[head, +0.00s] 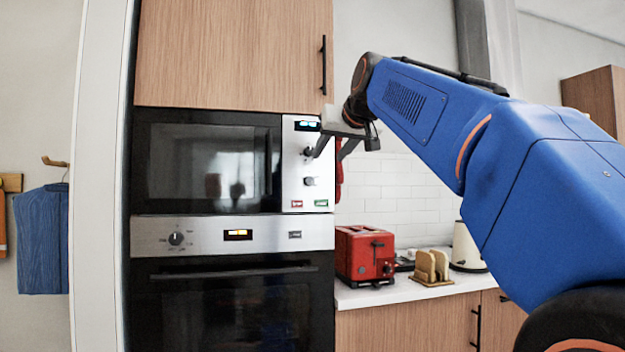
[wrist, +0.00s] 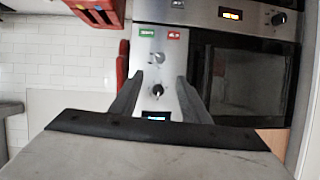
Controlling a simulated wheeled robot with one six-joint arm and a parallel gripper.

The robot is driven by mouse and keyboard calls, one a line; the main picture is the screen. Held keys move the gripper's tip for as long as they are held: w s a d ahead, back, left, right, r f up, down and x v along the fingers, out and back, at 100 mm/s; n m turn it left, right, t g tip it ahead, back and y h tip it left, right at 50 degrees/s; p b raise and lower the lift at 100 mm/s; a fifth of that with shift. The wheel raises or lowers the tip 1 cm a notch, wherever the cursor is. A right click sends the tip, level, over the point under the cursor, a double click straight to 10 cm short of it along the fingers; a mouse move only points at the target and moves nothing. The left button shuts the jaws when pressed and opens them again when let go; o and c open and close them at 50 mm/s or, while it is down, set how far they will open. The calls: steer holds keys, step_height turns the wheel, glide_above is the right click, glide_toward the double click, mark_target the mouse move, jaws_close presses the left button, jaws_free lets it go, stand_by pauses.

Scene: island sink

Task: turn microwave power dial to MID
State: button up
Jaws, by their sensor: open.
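The microwave (head: 205,165) is built into the cabinet, with its door shut. Its pale control panel (head: 290,165) has a lit display (head: 307,126), an upper dial (head: 308,152) and a lower dial (head: 310,181). I cannot read which dial is for power, or any marks around them. My gripper (head: 328,156) is open and empty in front of the panel. In the wrist view, which is upside down, the upper dial (wrist: 157,91) shows between the fingers of my gripper (wrist: 159,78). The lower dial (wrist: 157,58) lies just past the fingertips. I cannot tell whether a finger touches the upper dial.
Red and green buttons (head: 309,203) sit under the dials. The microwave handle (head: 268,162) is left of the panel. The oven (head: 232,300) is below. A red item (head: 339,182) hangs right of the panel. A red toaster (head: 365,254) and a toast rack (head: 432,267) stand on the counter.

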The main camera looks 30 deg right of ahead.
mark_target(310, 180)
steer(key=x, duration=1.6)
steer(key=shift+f, duration=0.15)
steer(key=shift+s, duration=0.1)
steer(key=c, duration=1)
